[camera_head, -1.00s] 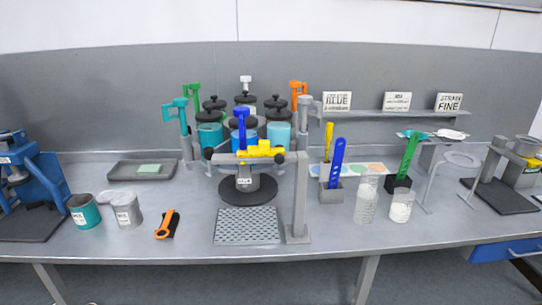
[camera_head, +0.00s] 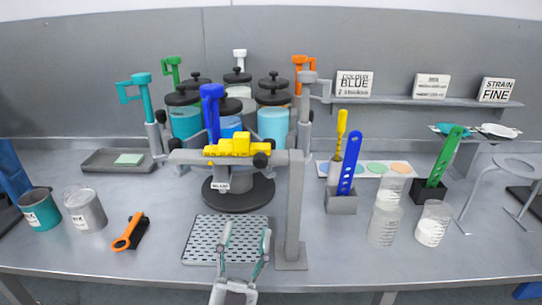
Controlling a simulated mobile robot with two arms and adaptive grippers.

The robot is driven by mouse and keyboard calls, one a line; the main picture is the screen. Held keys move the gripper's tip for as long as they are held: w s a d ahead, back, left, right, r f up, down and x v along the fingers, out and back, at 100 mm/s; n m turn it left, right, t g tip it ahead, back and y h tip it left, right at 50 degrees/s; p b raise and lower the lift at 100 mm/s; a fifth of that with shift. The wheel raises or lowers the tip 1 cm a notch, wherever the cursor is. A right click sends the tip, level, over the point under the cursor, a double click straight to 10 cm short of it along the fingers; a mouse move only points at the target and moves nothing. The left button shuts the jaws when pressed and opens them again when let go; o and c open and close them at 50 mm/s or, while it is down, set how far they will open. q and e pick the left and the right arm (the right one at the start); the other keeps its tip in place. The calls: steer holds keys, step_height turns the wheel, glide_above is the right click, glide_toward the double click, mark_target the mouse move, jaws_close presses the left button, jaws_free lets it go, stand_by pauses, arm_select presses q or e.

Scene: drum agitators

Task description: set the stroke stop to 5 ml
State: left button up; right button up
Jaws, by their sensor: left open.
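The yellow stop piece (camera_head: 233,148) sits on a grey horizontal bar (camera_head: 187,157) with dark knobs, in front of the dispenser drums. Its scale marks are too small to read, so I cannot tell its setting. The bar is carried by a grey post (camera_head: 294,215) on the right. My left gripper (camera_head: 247,232) is at the bottom middle, over the front of the perforated tray, below and in front of the yellow piece. Its two fingers are apart with nothing between them. My right gripper is not in view.
A perforated drip tray (camera_head: 199,240) lies under the bar. Teal and grey cups (camera_head: 40,209) and an orange-handled tool (camera_head: 128,232) are at left. Clear beakers (camera_head: 384,222) and a blue spatula holder (camera_head: 340,204) are at right. Lidded drums (camera_head: 272,122) stand behind.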

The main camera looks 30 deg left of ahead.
mark_target(259, 165)
arm_select(q)
steer(key=p+x, duration=0.2)
steer(key=x, duration=0.2)
steer(key=p+x, duration=0.1)
steer(key=x, duration=0.3)
steer(key=r+p+x, duration=0.1)
steer(key=p+x, duration=0.1)
steer(key=x, duration=0.2)
steer(key=shift+s+r+p, duration=0.15)
steer(key=shift+r+p, duration=0.05)
steer(key=shift+p, duration=0.1)
steer(key=shift+w+a+r, duration=0.2)
steer(key=shift+w+r, duration=0.05)
steer(key=shift+w, duration=0.2)
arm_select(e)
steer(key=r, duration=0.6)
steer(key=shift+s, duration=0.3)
arm_select(q)
jaws_close()
steer(key=shift+s, duration=0.1)
